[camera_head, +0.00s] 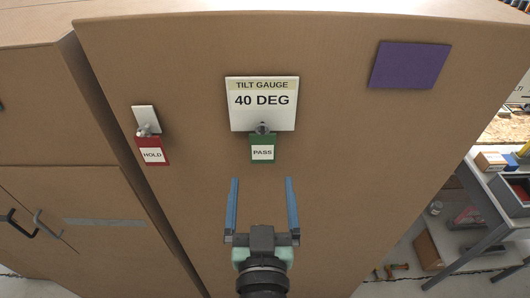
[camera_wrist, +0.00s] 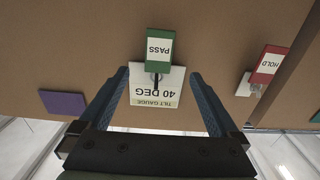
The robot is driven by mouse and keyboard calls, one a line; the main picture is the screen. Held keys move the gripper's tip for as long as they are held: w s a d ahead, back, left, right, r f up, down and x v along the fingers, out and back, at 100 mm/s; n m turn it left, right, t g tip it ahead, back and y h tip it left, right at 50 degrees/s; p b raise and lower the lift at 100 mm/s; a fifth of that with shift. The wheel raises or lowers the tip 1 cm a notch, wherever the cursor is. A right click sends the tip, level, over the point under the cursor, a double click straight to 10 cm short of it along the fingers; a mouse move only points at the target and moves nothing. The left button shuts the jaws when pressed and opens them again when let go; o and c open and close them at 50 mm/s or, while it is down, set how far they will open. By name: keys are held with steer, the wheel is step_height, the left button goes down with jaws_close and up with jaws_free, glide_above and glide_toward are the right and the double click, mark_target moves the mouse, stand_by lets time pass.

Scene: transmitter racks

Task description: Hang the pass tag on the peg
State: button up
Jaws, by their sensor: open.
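The green pass tag (camera_head: 262,148) hangs at a peg (camera_head: 262,128) on the lower edge of the white "TILT GAUGE 40 DEG" plate (camera_head: 263,103). The tag also shows upside down in the wrist view (camera_wrist: 159,50), above the plate (camera_wrist: 157,86). A red hold tag (camera_head: 152,151) hangs at another peg (camera_head: 144,130) below a small white plate at the left; it shows at the right in the wrist view (camera_wrist: 267,64). My gripper (camera_head: 262,181) is open and empty, just below the pass tag in the head view, its blue fingers apart and pointing up.
The tags are on a large brown cabinet face (camera_head: 340,180) with a purple panel (camera_head: 410,65) at upper right. Another brown cabinet (camera_head: 50,150) with dark handles stands at the left. A grey table (camera_head: 485,190) with bins stands at the right.

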mark_target(263, 146)
steer(key=w+p, duration=0.3)
steer(key=w, duration=0.6)
steer(key=shift+d, duration=0.15)
steer(key=c, duration=1.4)
steer(key=shift+s+r, duration=0.1)
steer(key=shift+r, duration=0.1)
steer(key=shift+s, duration=0.2)
steer(key=shift+s+r+p, duration=0.1)
steer(key=shift+s+p, duration=0.25)
steer(key=shift+s, duration=0.25)
